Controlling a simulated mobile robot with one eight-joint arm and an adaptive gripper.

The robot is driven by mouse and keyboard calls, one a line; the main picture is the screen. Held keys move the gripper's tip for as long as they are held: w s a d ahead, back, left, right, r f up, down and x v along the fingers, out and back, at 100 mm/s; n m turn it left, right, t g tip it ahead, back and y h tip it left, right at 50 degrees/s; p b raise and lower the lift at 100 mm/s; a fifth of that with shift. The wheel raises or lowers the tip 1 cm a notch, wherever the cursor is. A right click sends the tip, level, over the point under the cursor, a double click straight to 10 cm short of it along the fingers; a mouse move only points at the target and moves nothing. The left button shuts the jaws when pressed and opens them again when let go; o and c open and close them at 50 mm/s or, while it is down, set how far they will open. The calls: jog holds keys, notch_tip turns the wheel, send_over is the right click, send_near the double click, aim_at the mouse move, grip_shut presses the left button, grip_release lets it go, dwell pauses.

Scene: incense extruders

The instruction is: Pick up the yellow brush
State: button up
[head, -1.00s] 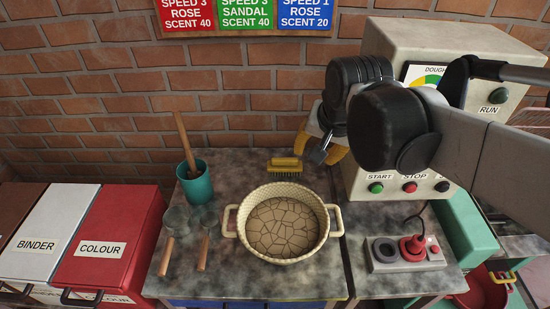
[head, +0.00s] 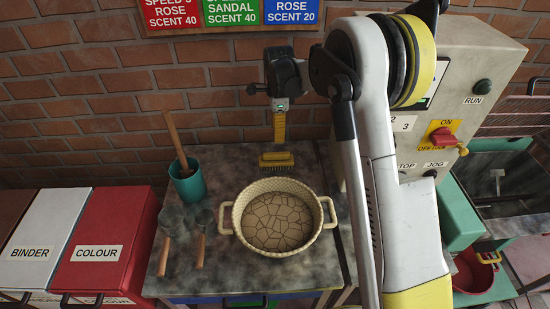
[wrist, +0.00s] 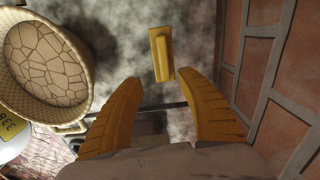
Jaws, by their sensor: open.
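The yellow brush (head: 277,159) lies on the stone-topped table behind the cream basket, near the brick wall. Its bristles face down toward the table. My gripper (head: 279,143) hangs above the brush, its yellow fingers pointing down, seen edge-on in the head view. In the wrist view my gripper (wrist: 160,95) is open and empty. The brush (wrist: 161,54) shows there just beyond the gap between the fingertips, apart from both.
The two-handled basket (head: 236,221) of cracked brown material stands in front of the brush. A teal cup (head: 188,184) with a wooden stick and two scoops (head: 203,237) are to the left. The brick wall (wrist: 285,70) is close behind. A control machine (head: 455,90) stands right.

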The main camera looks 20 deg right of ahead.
aim_at(276, 153)
jog(key=shift+w+f+m, duration=0.15)
jog(key=shift+w+f, duration=0.05)
jog(key=shift+f, duration=0.25)
jog(key=shift+w+f+m, duration=0.15)
jog(key=shift+f, duration=0.3)
notch_tip(276, 153, down, 5)
jog(key=shift+r+b, duration=0.1)
jog(key=shift+b, duration=0.7)
jog(key=f, duration=0.2)
jog(key=f+b, duration=0.1)
jog(key=f, duration=0.1)
jog(key=f+b, duration=0.1)
jog(key=shift+w+f, duration=0.25)
jog(key=shift+f, duration=0.15)
grip_shut()
